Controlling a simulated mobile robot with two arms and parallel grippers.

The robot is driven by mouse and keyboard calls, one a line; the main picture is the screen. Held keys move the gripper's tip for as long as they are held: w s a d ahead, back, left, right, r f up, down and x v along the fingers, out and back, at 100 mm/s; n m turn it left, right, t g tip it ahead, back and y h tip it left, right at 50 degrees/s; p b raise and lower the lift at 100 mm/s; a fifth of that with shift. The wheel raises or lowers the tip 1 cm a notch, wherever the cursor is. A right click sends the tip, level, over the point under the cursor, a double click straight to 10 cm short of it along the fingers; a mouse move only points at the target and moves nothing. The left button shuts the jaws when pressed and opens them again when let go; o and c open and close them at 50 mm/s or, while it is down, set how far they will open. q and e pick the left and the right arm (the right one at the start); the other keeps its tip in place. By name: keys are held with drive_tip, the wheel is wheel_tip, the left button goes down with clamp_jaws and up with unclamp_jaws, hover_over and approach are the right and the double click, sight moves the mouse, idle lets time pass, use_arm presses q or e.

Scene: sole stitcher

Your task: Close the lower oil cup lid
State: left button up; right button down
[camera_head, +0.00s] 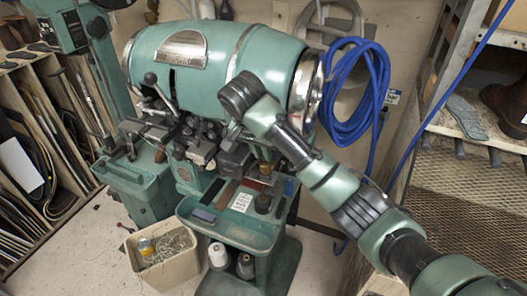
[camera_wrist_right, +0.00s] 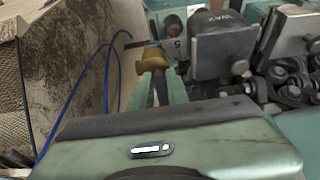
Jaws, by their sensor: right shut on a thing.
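The brass oil cup (camera_wrist_right: 153,58) shows in the right wrist view beside a black block marked WAX. A thin dark flat piece sits at its top left; I cannot tell whether this is the lid. My right gripper (camera_wrist_right: 157,80) is shut on the brass cup part, with its two green fingers on either side of it. In the head view a small brass piece (camera_head: 265,168) shows on the machine below my right arm; the fingers are not clear there. The lid's angle is not clear. My left gripper is not in view.
The green stitcher's drum (camera_head: 215,70) is close behind my right arm. The WAX block (camera_wrist_right: 227,45) and metal clamps crowd the right of the cup. A tool tray (camera_head: 225,222) lies below. A blue hose (camera_head: 350,95) hangs on the wall, and shelving stands at the right.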

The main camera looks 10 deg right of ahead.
drive_tip(key=shift+s+f, duration=0.1)
drive_tip(key=shift+f, duration=0.1)
drive_tip(key=c, duration=1.4)
unclamp_jaws()
drive_tip(key=shift+r, duration=0.1)
drive_tip(key=shift+a+r, duration=0.2)
drive_tip(key=shift+r, duration=0.8)
drive_tip(key=shift+s+r, duration=0.25)
drive_tip(key=shift+r, duration=0.1)
drive_tip(key=shift+v, duration=2.5)
drive_tip(key=shift+a+f, duration=0.1)
